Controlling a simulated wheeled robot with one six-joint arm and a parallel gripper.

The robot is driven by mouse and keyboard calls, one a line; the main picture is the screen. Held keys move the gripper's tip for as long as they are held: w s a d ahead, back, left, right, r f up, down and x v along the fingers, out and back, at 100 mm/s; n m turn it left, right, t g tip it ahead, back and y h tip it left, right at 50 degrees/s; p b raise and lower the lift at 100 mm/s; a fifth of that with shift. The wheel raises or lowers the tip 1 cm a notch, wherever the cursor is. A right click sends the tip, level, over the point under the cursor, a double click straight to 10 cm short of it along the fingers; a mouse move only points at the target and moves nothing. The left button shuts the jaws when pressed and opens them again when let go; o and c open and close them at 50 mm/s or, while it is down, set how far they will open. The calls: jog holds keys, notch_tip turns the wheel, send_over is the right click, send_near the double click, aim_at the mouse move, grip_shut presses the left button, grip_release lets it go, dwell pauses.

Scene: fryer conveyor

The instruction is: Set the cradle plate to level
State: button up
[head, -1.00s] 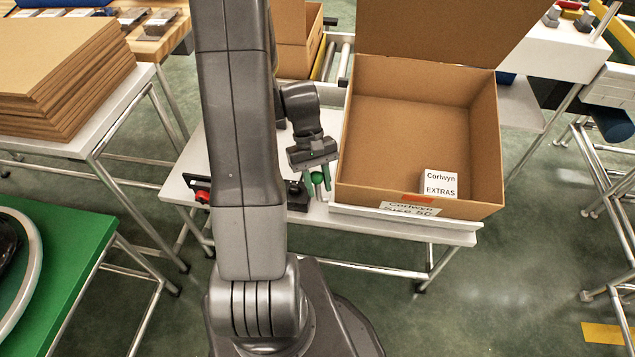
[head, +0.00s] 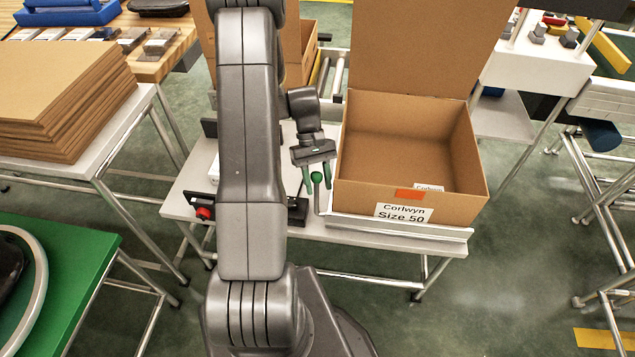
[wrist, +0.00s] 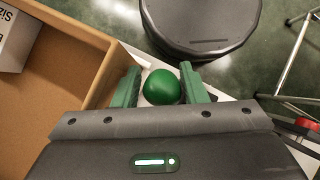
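A large open cardboard box (head: 435,201) labelled Corlwyn Size 50 rests on the grey cradle plate (head: 445,232), whose front lip runs below it. The plate looks about level, though its surface is mostly hidden. Left of the box, a lever with a green ball knob (head: 317,177) stands nearly upright on a thin stalk. My gripper (head: 318,187) is at the knob, its green fingers pointing down on either side. In the wrist view the knob (wrist: 162,87) sits between the open fingers (wrist: 160,84), very near the right one; contact is unclear.
A red knob (head: 204,213) sits at the left of the white table (head: 180,200). The box wall is close beside my gripper. A cardboard stack (head: 60,100) and a green table (head: 75,270) stand left. Open floor (head: 520,280) lies right.

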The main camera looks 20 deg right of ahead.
jog(key=p+v, duration=0.1)
jog(key=v, duration=1.2)
jog(key=shift+w+r, duration=0.2)
jog(key=shift+r, duration=0.15)
jog(key=b+x, duration=0.1)
jog(key=x, duration=1.3)
jog(key=shift+s, duration=0.1)
jog(key=shift+s+a, duration=0.25)
jog(key=shift+s, duration=0.15)
jog(key=shift+r, duration=0.1)
